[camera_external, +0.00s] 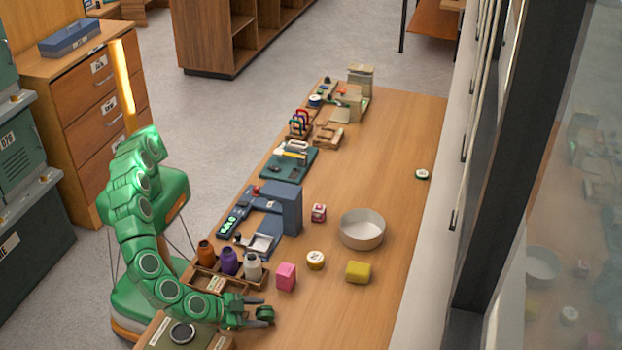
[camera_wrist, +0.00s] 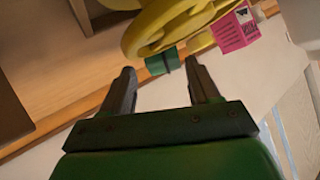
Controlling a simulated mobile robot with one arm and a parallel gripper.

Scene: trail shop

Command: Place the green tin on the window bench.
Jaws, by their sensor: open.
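My gripper (camera_external: 252,313) is low at the near end of the long wooden bench (camera_external: 400,130) beside the window. In the wrist view its two dark fingers (camera_wrist: 162,78) are spread apart. Another small round tin with a white lid and dark green side (camera_external: 422,175) stands near the window edge.
A wooden tray (camera_external: 222,283) with bottles is at the left edge. A large yellow shape (camera_wrist: 165,25) fills the wrist view's top. The bench's right side is mostly clear.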

